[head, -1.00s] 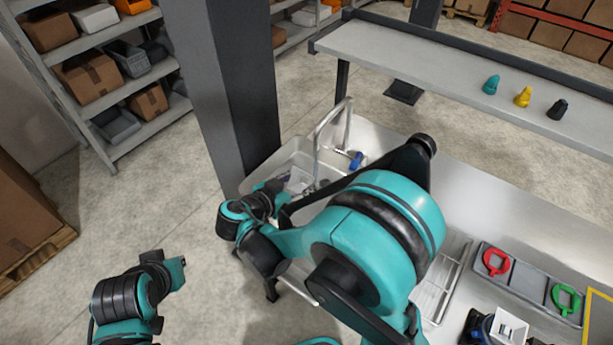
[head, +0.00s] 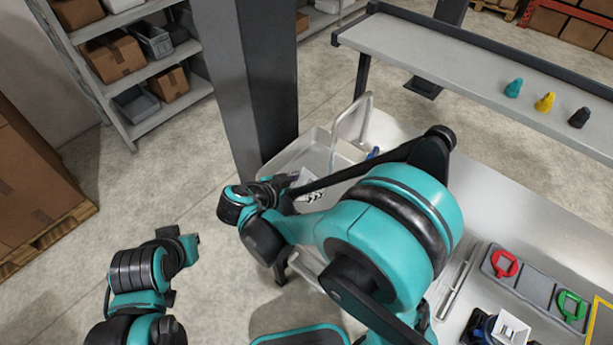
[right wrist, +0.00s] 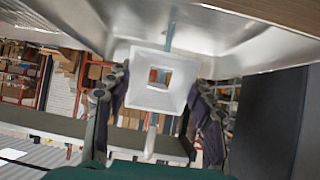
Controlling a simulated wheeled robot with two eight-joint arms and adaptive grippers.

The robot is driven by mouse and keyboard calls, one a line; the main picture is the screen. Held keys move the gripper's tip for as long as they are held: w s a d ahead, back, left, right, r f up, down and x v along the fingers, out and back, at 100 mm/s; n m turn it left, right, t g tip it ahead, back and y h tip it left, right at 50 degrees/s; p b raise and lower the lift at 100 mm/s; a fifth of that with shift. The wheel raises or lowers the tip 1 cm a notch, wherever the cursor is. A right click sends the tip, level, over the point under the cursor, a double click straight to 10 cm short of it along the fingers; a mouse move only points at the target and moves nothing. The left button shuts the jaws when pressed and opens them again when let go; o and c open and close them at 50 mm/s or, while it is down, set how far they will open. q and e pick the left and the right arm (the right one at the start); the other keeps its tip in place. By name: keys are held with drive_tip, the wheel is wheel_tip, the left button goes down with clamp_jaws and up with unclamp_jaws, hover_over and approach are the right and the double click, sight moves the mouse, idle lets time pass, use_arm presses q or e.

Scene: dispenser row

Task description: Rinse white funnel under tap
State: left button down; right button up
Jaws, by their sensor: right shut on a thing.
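The white funnel (right wrist: 178,98) shows in the right wrist view as a square white rim with a square opening, centred between my fingers. My right gripper (right wrist: 155,100) is shut on it. In the head view the white funnel (head: 303,178) is a small pale shape at the metal sink (head: 285,157), partly hidden by my wrist. The tap (head: 335,135) arches over the sink, with a blue part (head: 373,153) beside it, half hidden by my arm. A thin bluish streak meets the funnel's edge in the wrist view; I cannot tell whether it is water.
A grey tray (head: 535,287) with red and green ring-handled pieces lies on the metal counter at right. Another white square piece (head: 510,330) is below it. Teal, yellow and black nozzles stand on the back bench (head: 430,50). A dark pillar (head: 265,80) rises behind the sink.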

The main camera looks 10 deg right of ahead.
drive_tip(key=r+m+g+y+p, duration=0.1)
drive_tip(key=p, duration=0.1)
drive_tip(key=s+a+m+g+y+p, duration=0.1)
drive_tip(key=g+p, duration=0.1)
drive_tip(key=s+r+m+g+y+p, duration=0.1)
drive_tip(key=y+p, duration=0.1)
drive_tip(key=shift+s+a+r+g+p, duration=0.2)
drive_tip(key=shift+a+r+g+p, duration=0.1)
drive_tip(key=shift+a+r+p, duration=0.1)
drive_tip(key=a+r+m+y+p, duration=0.1)
drive_tip(key=s+a+r+m+g+y+p, duration=0.1)
drive_tip(key=a+r+y+p, duration=0.1)
drive_tip(key=s+a+r+m+y+p, duration=0.1)
drive_tip(key=a+y+p, duration=0.1)
drive_tip(key=shift+s+a+r+g, duration=0.2)
drive_tip(key=shift+g, duration=0.2)
